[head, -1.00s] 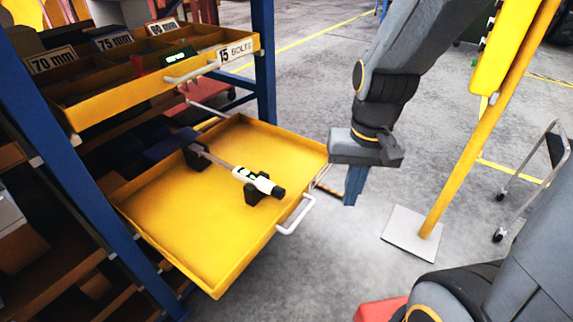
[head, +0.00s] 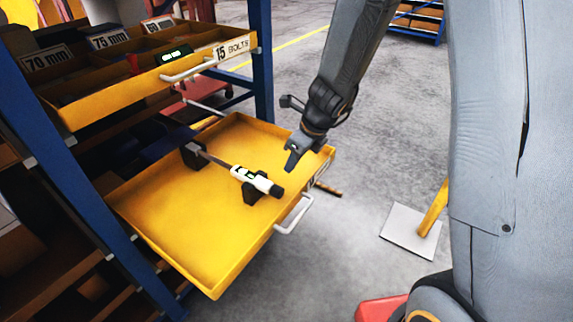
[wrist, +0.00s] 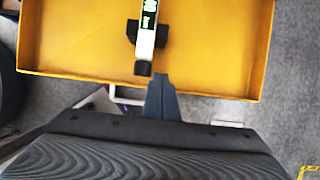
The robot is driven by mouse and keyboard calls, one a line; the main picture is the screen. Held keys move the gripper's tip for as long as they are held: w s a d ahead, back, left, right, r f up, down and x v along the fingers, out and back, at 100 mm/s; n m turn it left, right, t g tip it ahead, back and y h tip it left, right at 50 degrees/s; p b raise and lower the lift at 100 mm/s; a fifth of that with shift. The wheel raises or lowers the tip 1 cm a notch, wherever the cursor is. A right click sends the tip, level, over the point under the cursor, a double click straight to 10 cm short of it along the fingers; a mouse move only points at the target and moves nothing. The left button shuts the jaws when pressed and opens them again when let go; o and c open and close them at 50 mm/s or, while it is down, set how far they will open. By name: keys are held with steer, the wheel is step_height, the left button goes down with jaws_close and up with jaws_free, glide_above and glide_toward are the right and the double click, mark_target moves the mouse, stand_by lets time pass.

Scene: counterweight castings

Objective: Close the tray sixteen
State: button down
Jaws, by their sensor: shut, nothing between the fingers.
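The lower yellow tray (head: 180,240) is pulled out of the rack, with a white handle (head: 295,214) on its front. A label on its front is too oblique to read. A white and black tool (head: 257,180) with a long shaft lies in it on black supports. My gripper (head: 291,164) is shut and empty, and in the head view it appears over the tray's front right part. In the wrist view my gripper (wrist: 160,82) points at the tray's front wall (wrist: 100,76), close to the tool's black end. I cannot tell whether it touches the wall.
Above is another yellow tray (head: 130,95) labelled 15 BOLTS, also partly out. Blue rack posts (head: 263,60) stand on both sides. A yellow post on a pale base plate (head: 409,232) stands on the floor at the right. The floor beyond the rack is open.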

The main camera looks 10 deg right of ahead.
steer(key=w+a+f, duration=0.1)
steer(key=f, duration=0.1)
steer(key=w+a+f, duration=0.1)
steer(key=a+f, duration=0.1)
steer(key=w+a+f+b, duration=0.1)
steer(key=f, duration=0.2)
steer(key=shift+w+a, duration=0.2)
steer(key=shift+w, duration=0.05)
steer(key=shift+w+a+f, duration=0.1)
steer(key=shift+w+a, duration=0.35)
